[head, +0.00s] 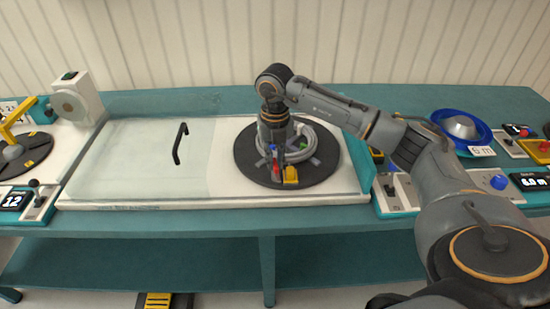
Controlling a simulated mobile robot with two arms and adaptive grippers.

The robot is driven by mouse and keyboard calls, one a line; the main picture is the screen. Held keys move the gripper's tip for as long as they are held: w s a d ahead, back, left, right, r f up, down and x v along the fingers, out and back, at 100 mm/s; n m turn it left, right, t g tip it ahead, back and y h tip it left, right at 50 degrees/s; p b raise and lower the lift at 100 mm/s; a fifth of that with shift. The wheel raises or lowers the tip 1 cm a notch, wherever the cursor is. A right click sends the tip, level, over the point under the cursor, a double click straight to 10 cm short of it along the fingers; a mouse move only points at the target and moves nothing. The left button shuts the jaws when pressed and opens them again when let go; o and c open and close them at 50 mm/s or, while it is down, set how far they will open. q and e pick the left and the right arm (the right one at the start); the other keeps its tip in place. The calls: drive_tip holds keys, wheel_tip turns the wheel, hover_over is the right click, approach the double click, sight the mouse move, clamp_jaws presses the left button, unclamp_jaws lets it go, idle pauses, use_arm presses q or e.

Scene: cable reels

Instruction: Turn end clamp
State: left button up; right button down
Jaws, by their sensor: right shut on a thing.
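A black round turntable (248,168) carries a coil of light grey cable (318,147). At its front edge sits a small yellow block (291,177) with a red part (276,171) beside it; this looks like the end clamp. My right gripper (278,161) reaches down from above over the coil's middle and front. Its fingers are shut at the red part and hide most of what they hold. Small green and blue parts show by the fingers. My left gripper is not in view.
A clear cover with a black handle (181,143) lies left of the turntable. A blue bowl-like reel (461,130) with a "6 m" tag and several controls stand right. Another turntable with a yellow arm (14,125) is far left. My right arm spans the right side.

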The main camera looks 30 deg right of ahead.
sight(275, 163)
drive_tip(key=shift+m, duration=0.9)
drive_tip(key=c, duration=1.4)
unclamp_jaws()
wheel_tip(275, 163, up, 12)
drive_tip(key=shift+r, duration=0.1)
